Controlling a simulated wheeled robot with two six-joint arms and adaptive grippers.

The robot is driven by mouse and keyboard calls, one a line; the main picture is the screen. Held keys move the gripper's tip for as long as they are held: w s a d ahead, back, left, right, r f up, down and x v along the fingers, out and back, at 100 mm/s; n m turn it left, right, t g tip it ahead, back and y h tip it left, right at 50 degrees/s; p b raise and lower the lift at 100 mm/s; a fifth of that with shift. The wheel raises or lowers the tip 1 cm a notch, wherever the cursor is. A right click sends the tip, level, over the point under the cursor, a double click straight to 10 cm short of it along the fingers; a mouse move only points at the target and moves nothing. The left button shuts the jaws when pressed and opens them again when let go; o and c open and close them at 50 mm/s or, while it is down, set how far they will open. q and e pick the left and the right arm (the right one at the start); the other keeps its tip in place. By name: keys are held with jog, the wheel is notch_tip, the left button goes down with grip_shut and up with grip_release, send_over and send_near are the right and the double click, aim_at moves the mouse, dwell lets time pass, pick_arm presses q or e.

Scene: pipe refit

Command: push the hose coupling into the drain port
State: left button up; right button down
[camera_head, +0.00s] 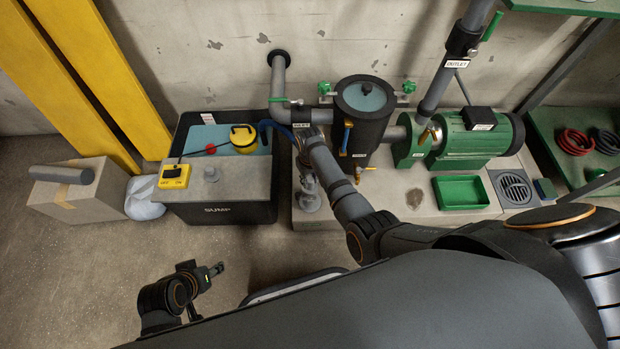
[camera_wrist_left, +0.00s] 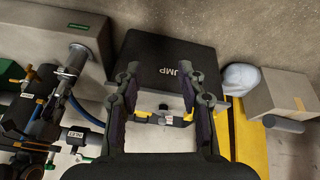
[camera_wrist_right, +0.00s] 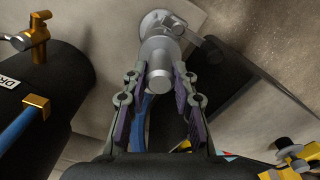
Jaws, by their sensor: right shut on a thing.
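My right gripper (camera_wrist_right: 158,82) points down over the plinth, shut on a grey cylindrical piece (camera_wrist_right: 157,55) that I take for the hose coupling. A blue hose (camera_wrist_right: 147,108) shows behind the fingers. Below the cylinder is a round grey flanged fitting (camera_wrist_right: 153,21) on the plinth, seemingly the drain port. The fitting shows in the head view (camera_head: 310,198) and left wrist view (camera_wrist_left: 77,53). I cannot tell how deep the cylinder sits in it. My left gripper (camera_wrist_left: 160,78) is open and empty; it shows small at the lower left of the head view (camera_head: 216,268).
The black sump tank (camera_head: 222,214) stands left of the plinth, with a yellow switch box (camera_head: 174,177) on it. The dark strainer tank (camera_head: 375,135) with brass valves stands right of the fitting. A carton (camera_head: 72,190) is further left. Floor in front is clear.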

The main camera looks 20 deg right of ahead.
jog(key=shift+f, duration=0.3)
jog(key=c, duration=1.3)
grip_release()
jog(key=shift+c, duration=0.2)
